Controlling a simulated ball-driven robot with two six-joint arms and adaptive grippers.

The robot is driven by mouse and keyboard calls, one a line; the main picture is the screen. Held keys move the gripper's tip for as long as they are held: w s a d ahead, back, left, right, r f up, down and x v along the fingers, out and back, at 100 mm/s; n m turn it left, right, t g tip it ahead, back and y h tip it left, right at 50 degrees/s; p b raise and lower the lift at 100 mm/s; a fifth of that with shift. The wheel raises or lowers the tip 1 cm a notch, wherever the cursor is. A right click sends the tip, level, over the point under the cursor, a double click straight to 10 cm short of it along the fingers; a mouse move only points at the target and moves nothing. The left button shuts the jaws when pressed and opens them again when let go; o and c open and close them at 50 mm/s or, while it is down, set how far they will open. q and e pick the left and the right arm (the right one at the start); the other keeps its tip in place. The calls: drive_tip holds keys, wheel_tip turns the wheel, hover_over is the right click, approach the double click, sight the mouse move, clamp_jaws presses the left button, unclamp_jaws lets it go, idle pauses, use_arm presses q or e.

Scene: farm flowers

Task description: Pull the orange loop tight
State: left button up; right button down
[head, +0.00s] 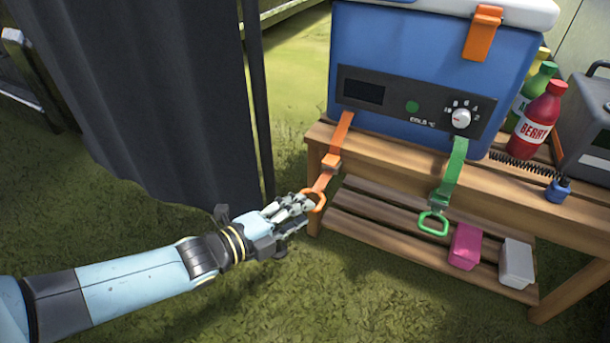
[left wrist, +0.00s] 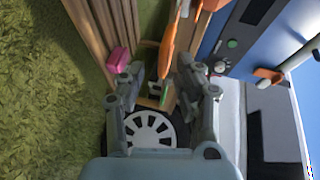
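The orange loop (head: 314,201) hangs at the end of an orange strap (head: 333,153) on the front left of the blue cooler (head: 400,95). My left gripper (head: 301,208) is at the loop's left side, its fingertips by the ring. In the left wrist view, the orange loop (left wrist: 169,46) appears nearly edge-on, its lower end between the two fingertips of the left gripper (left wrist: 158,76). The fingers stand apart with a gap on both sides of the loop. I cannot tell whether either finger touches it. My right gripper is not in view.
A green loop (head: 433,223) hangs on a green strap to the right. The cooler stands on a wooden bench (head: 510,190) with pink (head: 465,246) and white blocks on its lower shelf. A dark curtain (head: 150,90) hangs at left. Grass in front is clear.

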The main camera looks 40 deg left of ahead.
use_arm(q)
drive_tip(key=v, duration=0.9)
drive_tip(key=shift+s, duration=0.4)
